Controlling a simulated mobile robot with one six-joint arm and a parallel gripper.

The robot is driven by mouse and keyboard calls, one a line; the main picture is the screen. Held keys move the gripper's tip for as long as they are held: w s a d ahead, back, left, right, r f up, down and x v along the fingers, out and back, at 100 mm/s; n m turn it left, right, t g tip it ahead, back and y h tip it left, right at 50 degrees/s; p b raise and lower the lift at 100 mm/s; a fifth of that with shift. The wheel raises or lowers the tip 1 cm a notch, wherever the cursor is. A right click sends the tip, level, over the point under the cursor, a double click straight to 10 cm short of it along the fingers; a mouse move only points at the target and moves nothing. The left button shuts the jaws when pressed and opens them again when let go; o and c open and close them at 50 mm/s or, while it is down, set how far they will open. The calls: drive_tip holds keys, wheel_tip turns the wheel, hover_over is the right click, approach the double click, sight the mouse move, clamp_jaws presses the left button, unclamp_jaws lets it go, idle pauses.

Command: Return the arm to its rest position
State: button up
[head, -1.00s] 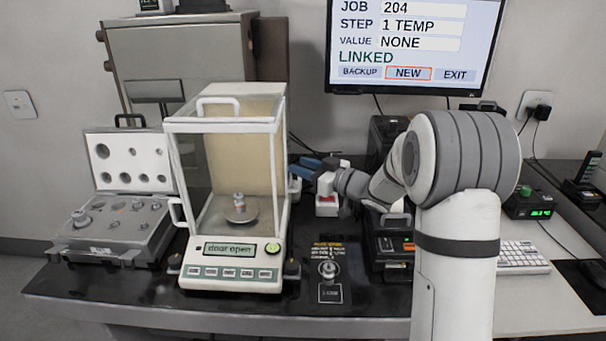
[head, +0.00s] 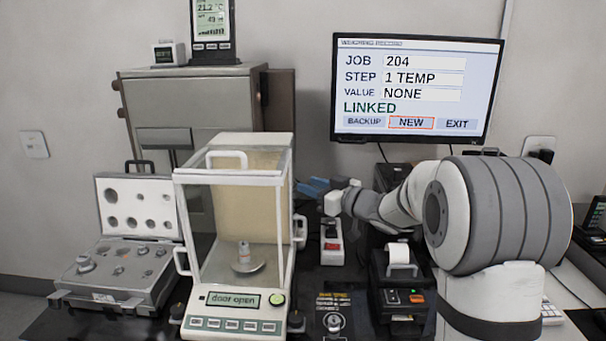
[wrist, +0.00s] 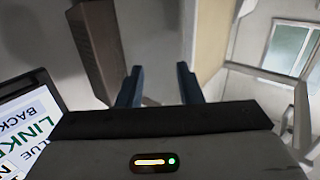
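My arm reaches from the right across the back of the table in the head view. My gripper (head: 315,187) has blue fingers and is beside the upper right side of the glass balance (head: 235,310), outside its case. In the wrist view the two fingers (wrist: 158,86) stand apart with nothing between them, so it is open and empty. The balance display reads "door open". A small metal weight (head: 244,252) stands on the pan (head: 248,267) inside.
A weight case (head: 135,225) lies open at left. The monitor (head: 415,90) hangs behind, reading "LINKED" and "VALUE NONE". A cabinet (head: 185,105) stands behind the balance.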

drive_tip(key=s+d+r+m+h+p, duration=0.2)
drive_tip(key=s+d+m+h+p, duration=0.3)
drive_tip(key=s+d+m+h, duration=0.5)
drive_tip(key=s+f+g+h+p, duration=0.1)
drive_tip(key=s+f+g, duration=0.1)
drive_tip(key=s, duration=0.7)
drive_tip(key=s+f+g+h+p, duration=0.1)
drive_tip(key=s+g, duration=0.3)
drive_tip(key=s, duration=0.5)
drive_tip(key=s+f+g+p, duration=0.1)
drive_tip(key=s+f+g, duration=0.2)
drive_tip(key=s, duration=0.6)
drive_tip(key=shift+s+d+f+g+h, duration=0.2)
drive_tip(key=shift+s+g+h, duration=0.1)
drive_tip(key=shift+g+h, duration=0.1)
